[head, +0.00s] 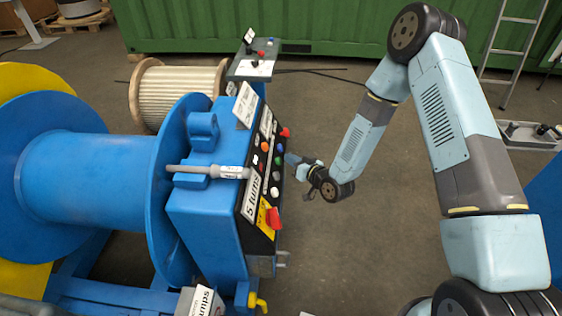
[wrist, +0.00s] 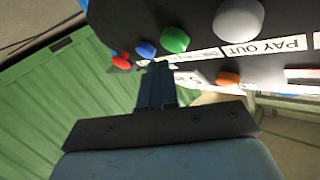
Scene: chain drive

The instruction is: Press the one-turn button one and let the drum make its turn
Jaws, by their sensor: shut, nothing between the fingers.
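The blue drum (head: 90,175) lies on its side at the left in the head view, beside a blue housing with a dark control panel (head: 253,212). The panel carries a row of round buttons. In the wrist view they are a red button (wrist: 121,61), a blue button (wrist: 146,48), a green button (wrist: 175,40) and a large white button (wrist: 239,19), with an orange button (wrist: 228,78) apart. White reads "PAY OUT"; I cannot read which is one-turn. My gripper (wrist: 158,69) is shut and empty, its tips by the panel near the blue button; contact is unclear.
A grey rod (head: 207,171) crosses the housing. Behind are a wooden reel (head: 178,92), a small control stand (head: 252,66) and a green container (head: 300,25). Open floor lies right of the panel.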

